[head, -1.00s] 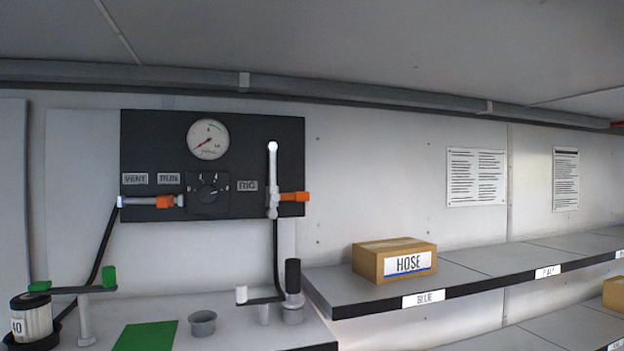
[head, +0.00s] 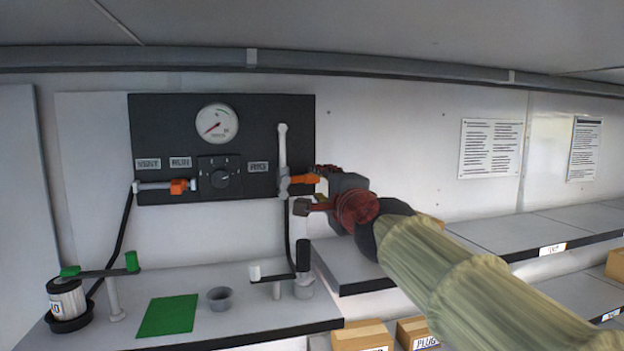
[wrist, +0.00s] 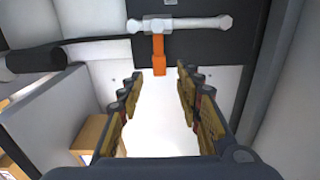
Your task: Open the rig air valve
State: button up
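The rig air valve's orange handle (head: 305,179) sticks out to the right from a white upright pipe (head: 282,150), beside the RIG label (head: 258,167) on the black panel. In the wrist view the orange handle (wrist: 159,60) stands square to the white pipe (wrist: 190,23) and points toward my gripper. My gripper (head: 312,189) is at the panel's right edge, close to the handle's outer end. In the wrist view my gripper (wrist: 158,82) is open, with the handle's end centred just ahead of the gap and nothing between the fingers. I cannot tell whether any finger touches it.
The panel also carries a gauge (head: 217,124), a dark selector knob (head: 220,178) and another orange handle (head: 180,187) at left. Below are a worktop with a green mat (head: 167,316), a grey cup (head: 220,298) and crank levers. Shelves and cardboard boxes (head: 362,336) lie right and below.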

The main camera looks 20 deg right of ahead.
aim_at(313, 180)
jog(key=w, duration=0.7)
jog(key=shift+w+f, duration=0.1)
jog(key=shift+w, duration=0.15)
jog(key=shift+c, duration=0.2)
jog(key=c, duration=0.7)
grip_shut()
